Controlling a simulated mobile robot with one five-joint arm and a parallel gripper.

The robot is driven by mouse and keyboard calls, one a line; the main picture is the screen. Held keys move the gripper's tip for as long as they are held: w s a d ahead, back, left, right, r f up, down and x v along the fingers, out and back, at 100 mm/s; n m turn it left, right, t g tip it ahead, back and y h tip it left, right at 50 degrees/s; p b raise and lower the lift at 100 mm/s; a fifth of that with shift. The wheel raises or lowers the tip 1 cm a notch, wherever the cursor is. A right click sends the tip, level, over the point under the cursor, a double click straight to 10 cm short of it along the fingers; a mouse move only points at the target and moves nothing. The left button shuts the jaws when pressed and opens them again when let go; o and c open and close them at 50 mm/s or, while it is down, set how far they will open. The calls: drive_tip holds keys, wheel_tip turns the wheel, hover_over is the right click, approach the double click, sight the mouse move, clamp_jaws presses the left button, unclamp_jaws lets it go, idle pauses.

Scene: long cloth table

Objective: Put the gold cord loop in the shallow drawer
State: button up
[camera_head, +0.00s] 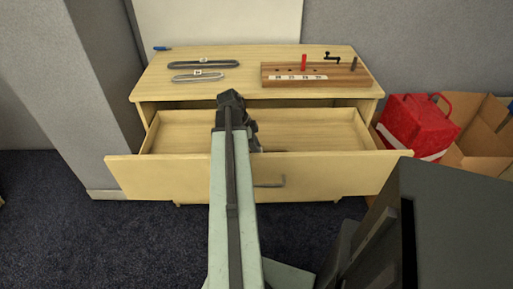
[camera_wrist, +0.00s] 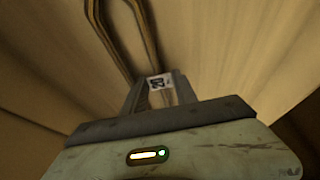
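The gold cord loop (camera_wrist: 151,34) shows in the wrist view, running up from between my fingers to the top edge. Its white tag (camera_wrist: 160,82) sits between the fingertips. My gripper (camera_wrist: 163,88) appears shut on the loop at the tag. In the head view, my gripper (camera_head: 254,138) is low over the open shallow drawer (camera_head: 315,136), mostly hidden by my arm. The loop is hidden there. Pale wood surrounds the loop in the wrist view; I cannot tell whether it touches the drawer floor.
A wooden peg board (camera_head: 340,76) stands at right, a blue marker (camera_head: 162,48) at back left. A red bag (camera_head: 415,122) and cardboard box (camera_head: 480,140) stand at right. The drawer's right side is clear.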

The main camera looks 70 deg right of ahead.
drive_tip(key=p+v, duration=1.1)
drive_tip(key=v, duration=0.1)
drive_tip(key=shift+r, duration=0.1)
